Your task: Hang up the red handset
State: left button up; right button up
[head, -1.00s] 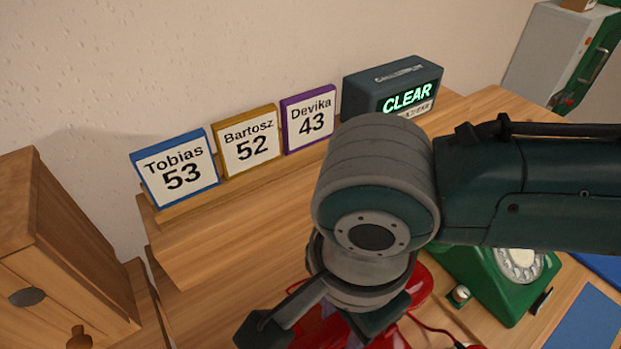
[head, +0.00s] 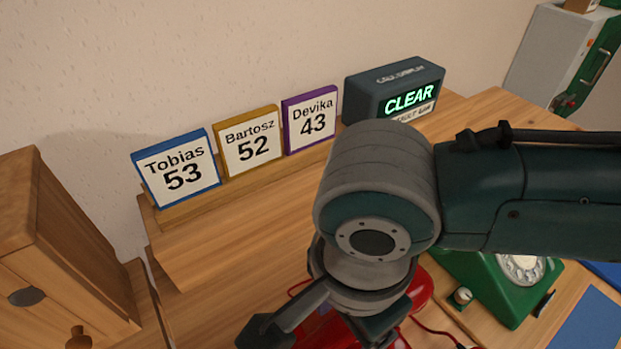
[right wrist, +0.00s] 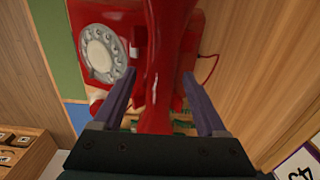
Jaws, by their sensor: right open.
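The red handset (right wrist: 168,60) lies lengthwise between the two fingers of my right gripper (right wrist: 162,74) in the right wrist view. The fingers are apart, one on each side of it, with a gap at least on the right. Behind it is the red dial phone (right wrist: 190,48) with a pale dial (right wrist: 103,53). The handset crosses over the phone's body; whether it sits fully in the cradle I cannot tell. In the head view my right gripper (head: 318,328) points down over red parts, mostly hidden by my arm. My left gripper is not in view.
A green dial phone (head: 490,285) stands right of my arm. A call display (head: 395,90) reading CLEAR and name cards for Tobias (head: 177,170), Bartosz (head: 250,142) and Devika (head: 311,122) line the back. A wooden cabinet (head: 60,250) stands at left.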

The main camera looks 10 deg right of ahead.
notch_tip(320, 180, up, 10)
jog(key=shift+f+p, duration=0.1)
jog(key=shift+p, duration=1.1)
jog(key=shift+a, duration=0.1)
jog(key=s+a+r+n+t+y, duration=0.1)
jog(key=s+a+r+n+y, duration=0.1)
jog(key=s+a+n+y, duration=0.3)
jog(key=s+d+n+t+h+p, duration=0.25)
jog(key=d+n+h, duration=0.25)
jog(key=d+n, duration=0.85)
notch_tip(320, 180, up, 39)
jog(key=d+m+p, duration=0.2)
jog(key=p, duration=3.5)
jog(key=shift+s, duration=0.3)
jog(key=shift+m, duration=0.25)
